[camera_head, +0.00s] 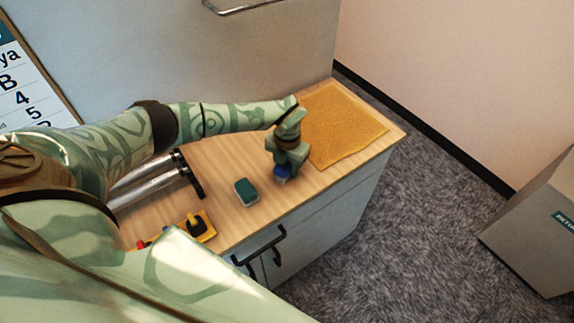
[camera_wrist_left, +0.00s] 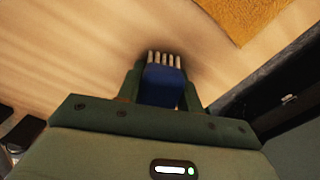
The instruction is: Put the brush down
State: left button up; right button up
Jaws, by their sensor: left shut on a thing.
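The brush is in my left gripper (camera_head: 285,172). In the head view a small blue part of the brush (camera_head: 283,171) shows between the fingertips, low over the wooden counter (camera_head: 228,160). In the left wrist view the brush (camera_wrist_left: 164,84) has a blue body and several pale bristle tufts at its far end, with my left gripper's fingers (camera_wrist_left: 162,88) on both sides of it. I cannot tell whether the bristles touch the counter. My right gripper does not show.
An orange mat (camera_head: 342,125) lies at the counter's far right end. A teal and grey block (camera_head: 246,191) sits left of the gripper. A yellow item with a black knob (camera_head: 196,228) and metal rollers (camera_head: 150,185) are further left. Black handles (camera_head: 262,249) stick out in front.

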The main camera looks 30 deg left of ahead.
pick_arm(q)
jog(key=shift+s+f, duration=0.2)
jog(key=shift+f, duration=0.15)
jog(key=o, duration=1.1)
jog(key=shift+s+f, duration=0.15)
jog(key=shift+s, duration=0.05)
jog(key=shift+f+b, duration=0.1)
jog(key=shift+b, duration=0.2)
jog(key=shift+s+d, duration=0.1)
jog(key=r, duration=0.2)
jog(key=w+r+p, duration=0.1)
jog(key=r, duration=0.1)
jog(key=shift+w+d+r, duration=0.1)
notch_tip(320, 180, up, 9)
jog(key=shift+r+p, duration=0.1)
jog(key=shift+p, duration=0.55)
